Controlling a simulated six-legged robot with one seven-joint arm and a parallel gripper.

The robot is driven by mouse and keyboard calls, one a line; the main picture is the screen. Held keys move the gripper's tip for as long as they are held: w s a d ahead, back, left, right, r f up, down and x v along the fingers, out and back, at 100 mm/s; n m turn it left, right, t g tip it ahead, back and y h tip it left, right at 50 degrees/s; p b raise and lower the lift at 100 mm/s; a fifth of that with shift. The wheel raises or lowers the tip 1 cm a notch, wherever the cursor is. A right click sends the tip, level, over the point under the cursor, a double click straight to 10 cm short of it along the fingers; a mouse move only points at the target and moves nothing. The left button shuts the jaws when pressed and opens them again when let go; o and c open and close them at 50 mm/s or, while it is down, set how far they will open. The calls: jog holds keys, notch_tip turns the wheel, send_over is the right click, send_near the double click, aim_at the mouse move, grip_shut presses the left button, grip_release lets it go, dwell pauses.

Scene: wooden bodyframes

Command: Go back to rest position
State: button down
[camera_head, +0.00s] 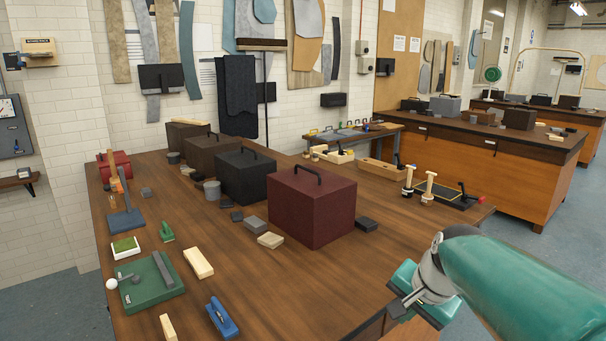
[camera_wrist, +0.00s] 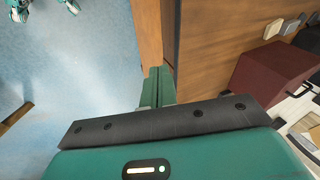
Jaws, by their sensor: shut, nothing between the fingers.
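My gripper (camera_head: 398,305) is at the lower right of the head view, by the front edge of the large wooden workbench (camera_head: 280,275). My teal arm reaches in from the right edge. In the wrist view my gripper's green fingers (camera_wrist: 157,88) are shut together with nothing between them. They point toward the bench's side panel (camera_wrist: 150,25) and the blue floor (camera_wrist: 75,60). I cannot tell from the head view how far the gripper is from the bench.
A maroon case (camera_head: 312,207) stands on the bench, with a black case (camera_head: 245,176) and brown cases behind. A green board (camera_head: 150,284), a blue tool (camera_head: 222,317) and wooden blocks lie at the front left. Another workbench (camera_head: 490,150) stands behind. Floor is clear at the right.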

jog(key=s+a+n+t+h, duration=0.1)
jog(key=s+a+n, duration=0.2)
jog(key=s+n, duration=0.5)
jog(key=s, duration=0.7)
jog(key=shift+s+f+n+h, duration=0.2)
jog(key=shift+f+n+h, duration=0.1)
jog(key=shift+n+h, duration=0.1)
jog(key=shift+a, duration=0.25)
